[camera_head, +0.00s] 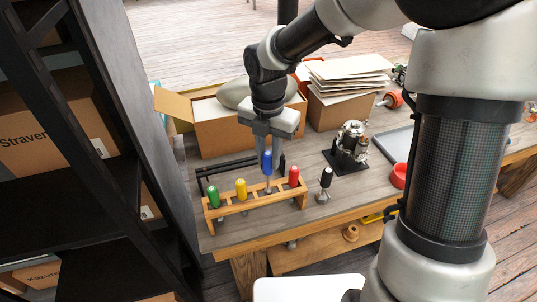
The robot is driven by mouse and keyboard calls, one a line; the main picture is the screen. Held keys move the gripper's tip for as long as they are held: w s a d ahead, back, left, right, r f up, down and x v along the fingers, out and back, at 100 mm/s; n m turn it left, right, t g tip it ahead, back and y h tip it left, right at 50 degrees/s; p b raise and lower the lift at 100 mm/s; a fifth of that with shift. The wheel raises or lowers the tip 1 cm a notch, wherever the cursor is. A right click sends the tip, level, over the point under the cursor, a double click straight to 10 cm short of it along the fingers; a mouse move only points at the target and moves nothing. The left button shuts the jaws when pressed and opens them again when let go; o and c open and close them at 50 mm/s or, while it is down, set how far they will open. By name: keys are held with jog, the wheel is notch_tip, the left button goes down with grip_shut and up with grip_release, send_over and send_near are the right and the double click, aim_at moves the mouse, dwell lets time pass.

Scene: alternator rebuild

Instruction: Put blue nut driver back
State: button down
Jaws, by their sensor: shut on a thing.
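The blue nut driver (267,165) is upright, with my gripper (268,152) shut on the top of its handle. Its lower end is at the wooden rack (229,209), between the yellow and red drivers. I cannot tell how deep it sits in the slot. The green driver (213,197), yellow driver (241,189) and red driver (293,177) stand in the same rack.
A black-handled driver (325,178) stands on the bench right of the rack. An alternator part (351,140) on a dark base is behind it. An open cardboard box (221,133) stands behind the rack; a dark shelf (133,95) is at left.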

aim_at(268, 176)
jog(key=shift+f+b, duration=0.7)
jog(key=shift+f, duration=1.1)
jog(key=shift+f+b, duration=0.75)
jog(key=shift+f, duration=0.95)
jog(key=shift+f, duration=0.5)
jog(key=c, duration=1.5)
grip_release()
jog(key=shift+o, duration=0.2)
jog(key=shift+r, duration=0.15)
